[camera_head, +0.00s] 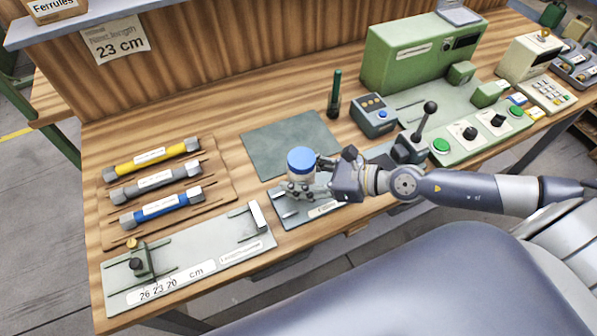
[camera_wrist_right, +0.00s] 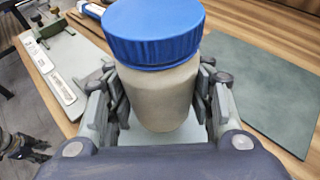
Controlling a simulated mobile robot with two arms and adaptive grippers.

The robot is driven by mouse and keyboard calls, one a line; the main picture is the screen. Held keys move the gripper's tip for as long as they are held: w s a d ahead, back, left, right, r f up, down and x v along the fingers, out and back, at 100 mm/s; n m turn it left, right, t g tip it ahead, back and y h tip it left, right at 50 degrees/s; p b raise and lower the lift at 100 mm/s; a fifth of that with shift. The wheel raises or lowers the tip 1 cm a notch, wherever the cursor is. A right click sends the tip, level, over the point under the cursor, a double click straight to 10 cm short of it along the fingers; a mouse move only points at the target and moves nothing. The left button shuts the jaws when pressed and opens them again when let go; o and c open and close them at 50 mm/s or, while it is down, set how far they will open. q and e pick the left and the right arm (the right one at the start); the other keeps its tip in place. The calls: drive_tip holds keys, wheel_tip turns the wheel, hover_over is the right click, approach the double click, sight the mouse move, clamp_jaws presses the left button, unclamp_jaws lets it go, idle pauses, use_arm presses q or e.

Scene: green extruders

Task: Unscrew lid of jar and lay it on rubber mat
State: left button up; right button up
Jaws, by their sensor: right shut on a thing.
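The jar (camera_wrist_right: 160,95) is pale grey-beige and upright. Its blue lid (camera_head: 301,160) sits on top of it, and the lid also shows large in the right wrist view (camera_wrist_right: 153,32). My right gripper (camera_head: 303,187) is shut on the jar's body, with one finger on each side below the lid. The jar is over the grey plate (camera_head: 325,210) near the bench's front edge; I cannot tell whether it touches the plate. The dark green rubber mat (camera_head: 277,143) lies flat and empty behind the jar. My left gripper is not in view.
A board at left holds yellow, grey and blue tools (camera_head: 150,157). A measuring fixture (camera_head: 190,268) lies at front left. A dark green upright rod (camera_head: 335,92), a small blue-grey box (camera_head: 373,114) and a lever (camera_head: 425,120) stand right of the mat. A green machine (camera_head: 415,50) is behind.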

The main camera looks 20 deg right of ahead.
drive_tip(key=o, duration=0.6)
drive_tip(key=c, duration=0.8)
